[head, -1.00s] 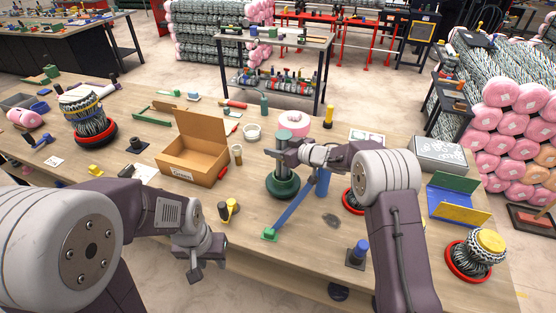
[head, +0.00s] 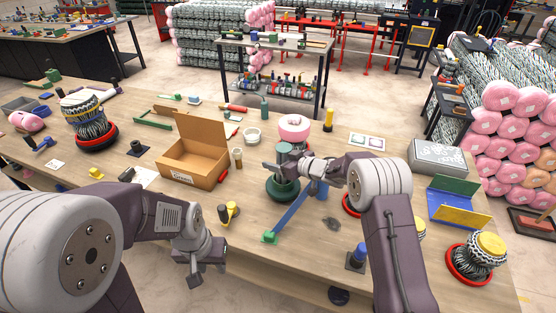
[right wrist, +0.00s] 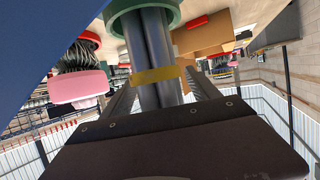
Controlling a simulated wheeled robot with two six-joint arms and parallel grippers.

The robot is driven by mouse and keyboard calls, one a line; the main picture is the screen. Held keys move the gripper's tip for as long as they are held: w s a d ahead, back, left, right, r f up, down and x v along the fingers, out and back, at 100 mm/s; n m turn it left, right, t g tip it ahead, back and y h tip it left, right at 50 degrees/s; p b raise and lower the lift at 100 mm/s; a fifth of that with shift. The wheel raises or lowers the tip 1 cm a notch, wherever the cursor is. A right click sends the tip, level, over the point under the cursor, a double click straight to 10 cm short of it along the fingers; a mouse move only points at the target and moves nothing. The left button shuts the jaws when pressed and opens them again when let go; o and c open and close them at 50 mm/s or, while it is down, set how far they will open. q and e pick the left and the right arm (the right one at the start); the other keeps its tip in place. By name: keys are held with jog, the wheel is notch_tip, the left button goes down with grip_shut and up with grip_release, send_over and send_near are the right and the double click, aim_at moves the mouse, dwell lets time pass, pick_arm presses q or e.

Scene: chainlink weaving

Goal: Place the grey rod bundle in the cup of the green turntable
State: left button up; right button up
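The green turntable (head: 281,192) stands mid-table in the head view, partly behind my right gripper (head: 275,167). In the right wrist view, the grey rod bundle (right wrist: 154,50) with its yellow band (right wrist: 156,75) stands lengthwise between the fingers of that gripper (right wrist: 161,85). The bundle's far end is inside the green ring of the turntable's cup (right wrist: 172,17); how deep it sits is hidden. The fingers are spread on either side of the bundle, with a gap visible on the right. My left gripper (head: 193,275) hangs at the table's front edge, empty; its fingers are unclear.
A blue bar (head: 291,215) with a green end lies close in front of the turntable. An open cardboard box (head: 191,168) is to the left, a pink roll (head: 294,128) behind. A yellow-and-black part (head: 229,214) and a blue-topped peg (head: 358,255) stand near the front edge.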

jog(key=shift+r, duration=0.1)
jog(key=shift+s+d+r, duration=0.1)
jog(key=shift+d, duration=0.05)
jog(key=b+v, duration=0.1)
jog(key=v, duration=1)
jog(key=shift+s+d+r, duration=0.15)
jog(key=shift+s+r, duration=0.05)
jog(key=shift+s, duration=0.05)
